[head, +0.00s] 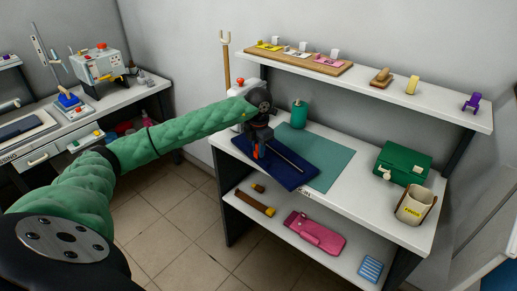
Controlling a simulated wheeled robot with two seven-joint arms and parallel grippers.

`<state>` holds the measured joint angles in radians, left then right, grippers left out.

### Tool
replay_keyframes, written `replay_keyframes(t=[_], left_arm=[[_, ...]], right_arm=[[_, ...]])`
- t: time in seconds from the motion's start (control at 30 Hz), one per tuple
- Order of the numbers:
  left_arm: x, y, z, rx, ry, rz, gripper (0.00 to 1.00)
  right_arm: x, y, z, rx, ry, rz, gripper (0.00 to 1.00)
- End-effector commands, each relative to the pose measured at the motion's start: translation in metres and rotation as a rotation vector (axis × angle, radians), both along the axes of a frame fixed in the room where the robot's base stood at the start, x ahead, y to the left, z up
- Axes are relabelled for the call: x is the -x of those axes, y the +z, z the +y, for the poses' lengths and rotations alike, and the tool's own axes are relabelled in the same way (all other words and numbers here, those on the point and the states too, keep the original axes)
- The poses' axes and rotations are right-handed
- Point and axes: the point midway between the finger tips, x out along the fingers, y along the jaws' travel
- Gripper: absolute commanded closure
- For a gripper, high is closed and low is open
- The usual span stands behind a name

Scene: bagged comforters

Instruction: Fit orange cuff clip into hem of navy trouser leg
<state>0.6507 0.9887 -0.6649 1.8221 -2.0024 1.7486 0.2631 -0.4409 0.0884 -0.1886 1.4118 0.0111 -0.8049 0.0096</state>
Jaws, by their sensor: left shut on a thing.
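The navy trouser leg (290,177) lies flat on the white bench, partly over a green mat. A thin dark line or rod runs across it. My left gripper (258,146) is above the trouser leg's far left part, pointing down. It is shut on the orange cuff clip (256,153), which shows as a small orange patch at the fingertips. Whether the clip touches the hem is too small to tell, and my gripper hides part of the cloth. My right gripper is not in view.
The green mat (332,161) has bare room to the right. A teal bottle (299,114) stands behind, and a green box (402,163) and a beige bin (414,206) stand at right. A shelf (440,111) overhangs the bench's back. The lower shelf holds a pink case (314,233).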

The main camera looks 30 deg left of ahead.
Motion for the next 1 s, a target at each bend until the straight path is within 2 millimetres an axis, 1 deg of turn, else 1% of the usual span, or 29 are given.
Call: replay_keyframes(t=[0.73,0.77,0.8,0.87,1.0], left_arm=[[0.0,-0.0096,0.0001,0.0,0.0,0.0,1.0],[0.0,-0.0088,0.0001,0.0,0.0,0.0,0.75],[0.0,-0.0088,0.0001,0.0,0.0,0.0,0.67],[0.0,-0.0089,0.0,0.0,0.0,0.0,0.55],[0.0,-0.0089,0.0,0.0,0.0,0.0,0.55]], right_arm=[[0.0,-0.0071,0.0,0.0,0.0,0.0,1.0],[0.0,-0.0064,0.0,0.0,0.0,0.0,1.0],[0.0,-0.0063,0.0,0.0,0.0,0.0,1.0],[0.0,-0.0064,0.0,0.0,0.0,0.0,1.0],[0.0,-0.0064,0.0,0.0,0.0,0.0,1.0]])
